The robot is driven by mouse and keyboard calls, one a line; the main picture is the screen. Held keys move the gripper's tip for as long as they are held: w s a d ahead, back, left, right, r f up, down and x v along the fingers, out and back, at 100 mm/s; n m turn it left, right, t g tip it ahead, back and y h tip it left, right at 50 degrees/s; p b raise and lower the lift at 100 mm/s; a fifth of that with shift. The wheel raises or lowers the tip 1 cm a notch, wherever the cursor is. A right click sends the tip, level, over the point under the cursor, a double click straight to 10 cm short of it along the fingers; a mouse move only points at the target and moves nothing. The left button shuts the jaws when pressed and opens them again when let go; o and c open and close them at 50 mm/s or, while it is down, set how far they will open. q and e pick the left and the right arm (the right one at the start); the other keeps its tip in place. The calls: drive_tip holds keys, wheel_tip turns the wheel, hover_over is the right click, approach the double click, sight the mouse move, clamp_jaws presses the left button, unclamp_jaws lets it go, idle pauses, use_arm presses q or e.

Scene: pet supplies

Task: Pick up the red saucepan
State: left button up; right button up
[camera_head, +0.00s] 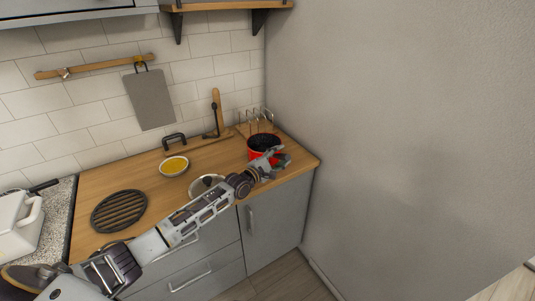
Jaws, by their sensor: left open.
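The red saucepan (258,153) stands on the wooden counter near its right end, in the corner by the wall. Its inside looks dark. My left gripper (281,158) is open at the saucepan's right front side, and the fingers overlap its rim in the picture. I cannot tell whether they touch it. The gripper and wrist hide part of the saucepan's front, and its handle cannot be made out. My right gripper is not in view.
A bowl with yellow contents (173,167), a glass lid (206,184) and a black round trivet (119,211) sit on the counter (100,183). A wire rack (257,119) stands behind the saucepan. The grey wall (400,130) bounds the right side.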

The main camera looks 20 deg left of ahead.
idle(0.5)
use_arm(q)
clamp_jaws()
drive_tip(key=shift+w+r, duration=0.1)
idle(0.3)
